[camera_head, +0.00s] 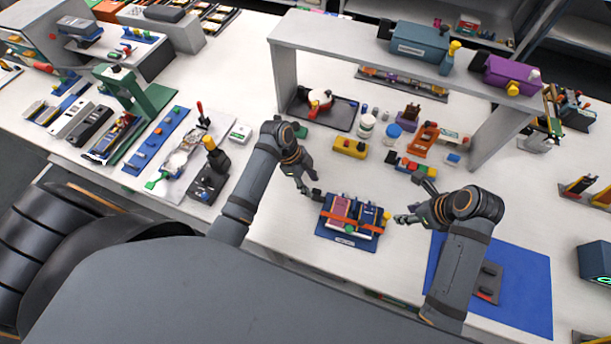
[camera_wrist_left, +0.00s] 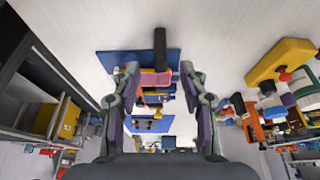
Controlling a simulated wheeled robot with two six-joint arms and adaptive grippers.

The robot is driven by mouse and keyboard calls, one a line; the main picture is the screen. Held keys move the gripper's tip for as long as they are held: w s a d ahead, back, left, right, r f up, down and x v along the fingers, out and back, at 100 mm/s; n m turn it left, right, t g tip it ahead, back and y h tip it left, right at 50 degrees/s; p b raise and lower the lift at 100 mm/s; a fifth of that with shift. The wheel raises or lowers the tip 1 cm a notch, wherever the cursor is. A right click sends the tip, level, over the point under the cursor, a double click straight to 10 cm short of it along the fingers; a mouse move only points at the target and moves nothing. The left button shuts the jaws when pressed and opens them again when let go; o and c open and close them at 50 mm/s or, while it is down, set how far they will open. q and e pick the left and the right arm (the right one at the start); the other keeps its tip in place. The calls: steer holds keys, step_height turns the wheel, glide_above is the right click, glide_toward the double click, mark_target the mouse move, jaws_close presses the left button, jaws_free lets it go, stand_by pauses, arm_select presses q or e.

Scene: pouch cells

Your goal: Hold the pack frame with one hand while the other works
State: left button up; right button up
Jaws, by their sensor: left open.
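The pack frame (camera_head: 345,239) is a dark blue base near the front middle of the white table, with pink and blue pouch cells (camera_head: 341,208) and an orange strap across them. In the left wrist view the blue base (camera_wrist_left: 112,61) shows ahead, beyond and between the fingers. My left gripper (camera_head: 313,184) is open and empty, just left of the frame and apart from it. It also shows in the left wrist view (camera_wrist_left: 160,100). My right gripper (camera_head: 410,200) has its fingers spread, to the right of the frame, and appears empty.
A blue mat (camera_head: 525,285) with a grey part lies at right under my right arm. A grey shelf (camera_head: 340,42) spans the back. A yellow block (camera_head: 350,147) and an orange fixture (camera_head: 424,138) stand behind the frame. Tools crowd the left; the table around the frame is clear.

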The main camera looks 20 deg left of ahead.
mark_target(314, 190)
arm_select(q)
steer(key=x, duration=0.7)
steer(key=shift+f, duration=0.1)
steer(key=shift+c, duration=0.3)
jaws_close()
